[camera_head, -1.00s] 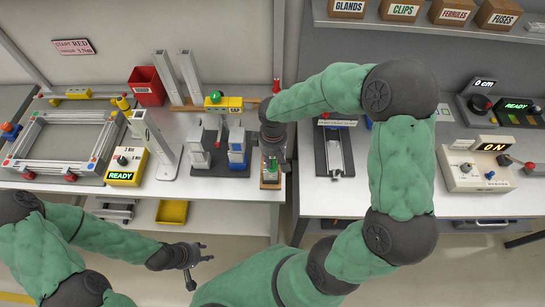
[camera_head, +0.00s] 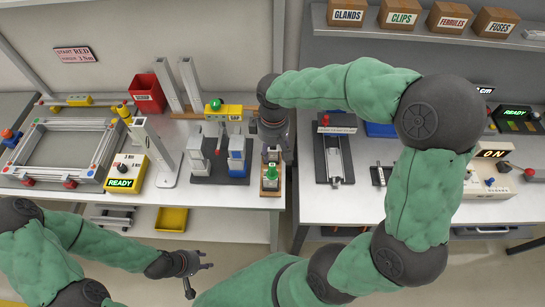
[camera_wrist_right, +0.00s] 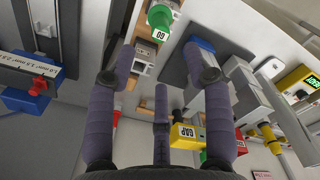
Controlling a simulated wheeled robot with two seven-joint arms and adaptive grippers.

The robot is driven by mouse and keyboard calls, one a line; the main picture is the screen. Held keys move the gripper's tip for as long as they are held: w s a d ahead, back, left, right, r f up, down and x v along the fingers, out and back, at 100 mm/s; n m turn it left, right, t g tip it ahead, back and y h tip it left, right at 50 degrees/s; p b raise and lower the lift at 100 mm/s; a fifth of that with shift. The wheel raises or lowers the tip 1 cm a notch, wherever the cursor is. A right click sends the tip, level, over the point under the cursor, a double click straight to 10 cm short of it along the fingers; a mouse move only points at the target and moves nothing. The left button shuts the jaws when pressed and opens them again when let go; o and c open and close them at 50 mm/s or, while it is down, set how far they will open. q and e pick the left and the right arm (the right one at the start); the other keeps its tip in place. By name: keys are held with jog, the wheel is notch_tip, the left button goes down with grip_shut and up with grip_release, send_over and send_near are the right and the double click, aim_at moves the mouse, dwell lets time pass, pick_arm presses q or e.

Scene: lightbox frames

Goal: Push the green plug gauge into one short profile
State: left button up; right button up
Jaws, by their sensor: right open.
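The green plug gauge (camera_head: 271,173) stands in a wooden stand (camera_head: 270,190) at the right front of the left bench. In the right wrist view its green end (camera_wrist_right: 160,17) shows at the top with a "GO" label. My right gripper (camera_head: 274,150) hangs just behind and above it, fingers spread and empty, apart from it. Two pale profiles (camera_head: 190,82) stand upright at the back; another (camera_head: 150,140) stands nearer, beside the yellow READY box. I cannot tell which count as short. My left gripper (camera_head: 196,270) is in front of the bench, fingers apart and empty.
A profile frame (camera_head: 75,152) lies at the far left. A red bin (camera_head: 146,95) stands at the back. A gap separates the two benches.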

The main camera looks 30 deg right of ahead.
jog(key=shift+r, duration=1.25)
